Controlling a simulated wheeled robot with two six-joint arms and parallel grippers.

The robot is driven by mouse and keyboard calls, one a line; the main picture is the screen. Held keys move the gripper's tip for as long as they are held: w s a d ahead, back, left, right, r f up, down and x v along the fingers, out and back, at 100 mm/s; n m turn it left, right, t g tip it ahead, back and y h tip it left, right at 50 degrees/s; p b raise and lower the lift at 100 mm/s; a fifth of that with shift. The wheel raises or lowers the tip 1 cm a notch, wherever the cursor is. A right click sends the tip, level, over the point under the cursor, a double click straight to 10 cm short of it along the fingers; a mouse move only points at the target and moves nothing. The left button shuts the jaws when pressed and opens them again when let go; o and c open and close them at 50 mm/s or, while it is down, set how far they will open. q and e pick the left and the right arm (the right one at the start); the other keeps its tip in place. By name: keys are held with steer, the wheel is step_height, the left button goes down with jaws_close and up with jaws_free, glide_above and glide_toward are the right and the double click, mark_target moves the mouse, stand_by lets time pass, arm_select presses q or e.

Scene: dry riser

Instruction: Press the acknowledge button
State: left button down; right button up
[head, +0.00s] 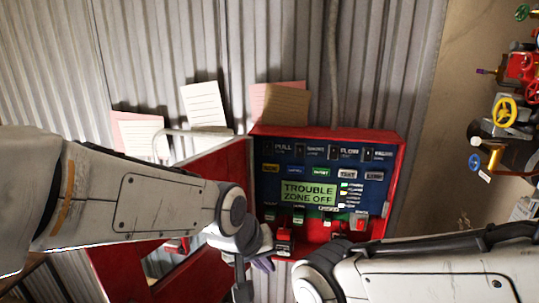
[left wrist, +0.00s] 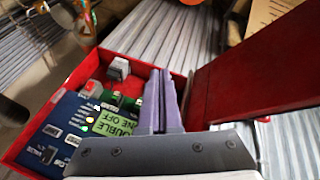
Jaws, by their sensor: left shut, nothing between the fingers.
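A red panel box (head: 400,170) hangs open on the corrugated wall. Its blue face carries a row of small coloured buttons (head: 321,171) above a green display (head: 309,192) reading "TROUBLE ZONE OFF". The button labels are too small to tell which is acknowledge. My left gripper (head: 262,265) is shut and empty, with purple fingers, at the box's lower left edge in the head view. In the left wrist view its fingers (left wrist: 160,90) overlap the box's edge beside the display (left wrist: 114,124). I cannot tell whether they touch anything. My right gripper is out of view.
The red box door (head: 215,160) stands open to the left, close to my left arm; it also shows in the left wrist view (left wrist: 255,65). Paper notes (head: 205,104) are on the wall above. Coloured valves (head: 505,111) stand at the right.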

mark_target(266, 170)
arm_select(q)
steer(key=w+a+r+n+t+p, duration=0.1)
steer(key=w+r+n+t+p, duration=0.2)
steer(key=w+r+n, duration=0.3)
steer(key=w+r, duration=0.3)
steer(key=w, duration=0.3)
steer(key=shift+w+a+r+t, duration=0.15)
steer(key=shift+w+a+t, duration=0.15)
steer(key=shift+a, duration=0.05)
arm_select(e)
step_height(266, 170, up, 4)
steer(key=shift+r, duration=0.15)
arm_select(q)
steer(key=shift+w+d+p, duration=0.2)
steer(key=shift+w+d, duration=0.1)
steer(key=shift+w, duration=1.15)
steer(key=shift+w+d+p, duration=0.25)
steer(key=shift+w, duration=1.15)
steer(key=shift+w+d+p, duration=0.2)
steer(key=shift+w+d, duration=0.1)
steer(key=shift+w, duration=1.15)
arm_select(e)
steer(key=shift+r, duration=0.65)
arm_select(q)
steer(key=shift+w, duration=0.15)
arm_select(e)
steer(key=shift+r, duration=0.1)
